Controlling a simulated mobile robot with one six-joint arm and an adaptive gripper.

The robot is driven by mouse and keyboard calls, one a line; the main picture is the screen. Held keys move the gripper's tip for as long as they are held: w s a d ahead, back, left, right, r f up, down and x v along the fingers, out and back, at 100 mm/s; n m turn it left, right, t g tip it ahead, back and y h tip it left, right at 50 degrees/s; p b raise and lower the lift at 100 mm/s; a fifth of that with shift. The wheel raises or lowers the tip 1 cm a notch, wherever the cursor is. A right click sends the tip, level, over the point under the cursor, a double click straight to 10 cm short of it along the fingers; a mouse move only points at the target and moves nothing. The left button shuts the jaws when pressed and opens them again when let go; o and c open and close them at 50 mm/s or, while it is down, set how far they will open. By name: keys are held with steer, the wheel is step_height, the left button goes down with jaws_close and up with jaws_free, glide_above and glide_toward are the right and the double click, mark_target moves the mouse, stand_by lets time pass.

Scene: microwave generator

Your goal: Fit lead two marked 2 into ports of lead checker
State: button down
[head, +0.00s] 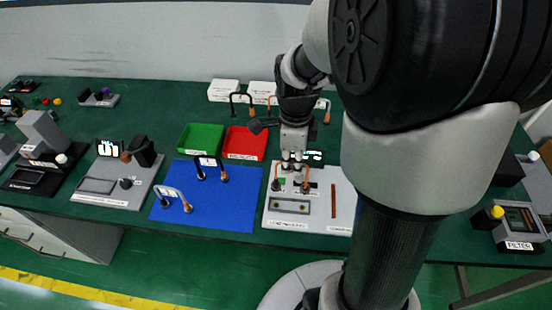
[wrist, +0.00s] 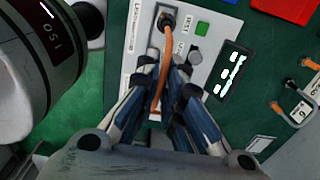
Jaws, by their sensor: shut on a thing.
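The lead checker (head: 318,215) is a pale board on the green table, below my gripper (head: 292,165) in the head view. My gripper is shut on an orange lead, whose two ends (head: 276,184) show at either side, low over the board's far part. In the wrist view, the orange lead (wrist: 166,50) runs between my fingers (wrist: 166,82), and one dark plug end is at or over a port on the panel (wrist: 138,30). I cannot tell if it is seated. The other end is hidden, and no number is readable on the lead.
A blue mat (head: 225,212) with two leads lies left of the checker. Green (head: 200,138) and red (head: 243,145) trays lie behind it. White boxes (head: 223,90) and several leads stand at the back. A small display (head: 314,156) stands behind the checker.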

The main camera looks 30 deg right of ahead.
step_height(320, 180, down, 10)
steer(key=b, duration=0.2)
steer(key=shift+r+b, duration=0.2)
steer(key=shift+b, duration=0.2)
steer(key=shift+f, duration=0.1)
steer(key=c, duration=2.2)
jaws_free()
steer(key=shift+f, duration=0.1)
steer(key=o, duration=0.5)
